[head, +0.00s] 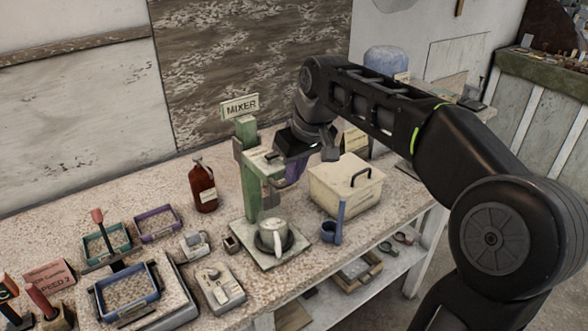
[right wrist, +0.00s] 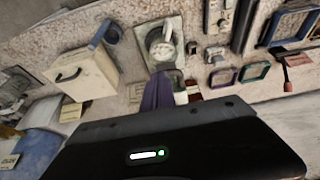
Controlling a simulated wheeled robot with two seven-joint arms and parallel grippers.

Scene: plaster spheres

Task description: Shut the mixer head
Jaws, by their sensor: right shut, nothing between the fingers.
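The mixer has a green column (head: 249,190) under a "MIXER" sign. The cup also shows in the right wrist view (right wrist: 160,46). My right gripper (head: 291,178) is shut and empty, with purple fingers pointing down close to the right side of the head. In the right wrist view the shut fingers (right wrist: 157,92) point toward the cup. The gripper body covers part of the head, so its exact tilt and any contact are unclear. My left gripper is out of view.
A cream box with a dark handle (head: 346,185) stands right of the mixer, with a blue holder (head: 331,230) before it. A brown bottle (head: 203,187) stands to the left. Trays and small devices (head: 220,287) fill the left front.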

